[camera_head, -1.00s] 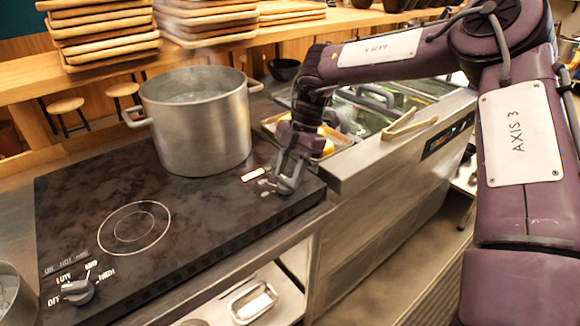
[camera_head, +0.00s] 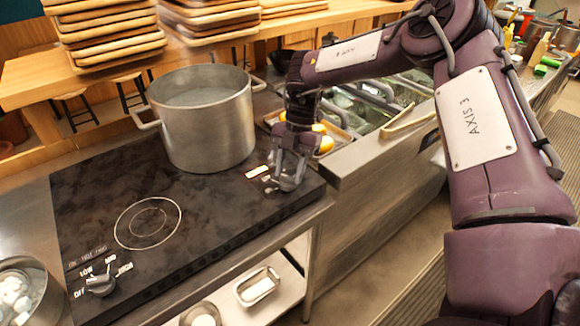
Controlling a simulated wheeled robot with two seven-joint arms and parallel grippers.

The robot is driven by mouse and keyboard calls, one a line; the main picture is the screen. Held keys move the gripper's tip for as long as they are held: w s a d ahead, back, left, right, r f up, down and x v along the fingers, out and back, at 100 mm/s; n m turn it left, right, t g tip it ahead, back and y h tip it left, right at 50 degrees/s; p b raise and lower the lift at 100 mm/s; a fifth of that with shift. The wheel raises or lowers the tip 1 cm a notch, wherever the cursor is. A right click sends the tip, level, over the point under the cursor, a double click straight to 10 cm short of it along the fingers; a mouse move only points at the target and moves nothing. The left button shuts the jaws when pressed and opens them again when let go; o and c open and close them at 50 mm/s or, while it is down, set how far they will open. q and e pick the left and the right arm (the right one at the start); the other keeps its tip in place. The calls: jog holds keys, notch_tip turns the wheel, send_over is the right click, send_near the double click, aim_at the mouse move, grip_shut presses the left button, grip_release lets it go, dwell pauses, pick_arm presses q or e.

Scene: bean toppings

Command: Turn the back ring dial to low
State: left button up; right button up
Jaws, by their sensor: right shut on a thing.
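The black cooktop (camera_head: 215,208) has a front dial (camera_head: 101,284) at its lower left, with labels OFF, LOW, MID and HIGH around it. The back ring dial (camera_head: 287,181) is at the cooktop's right end, mostly covered by my right gripper (camera_head: 286,184). That gripper points down and is shut on the dial. The white marks beside the dial show only in part, so its setting cannot be read. A large steel pot (camera_head: 203,122) stands on the back ring. My left gripper is not in view.
A tray (camera_head: 333,138) with yellow items and a steel counter with sunken bins (camera_head: 365,110) lie behind and right of my right gripper. A pot with white pieces (camera_head: 18,290) is at the lower left.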

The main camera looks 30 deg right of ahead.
jog(key=o, duration=1)
jog(key=p+v, duration=0.5)
jog(key=v, duration=0.3)
jog(key=shift+p, duration=0.3)
jog(key=shift+f, duration=0.1)
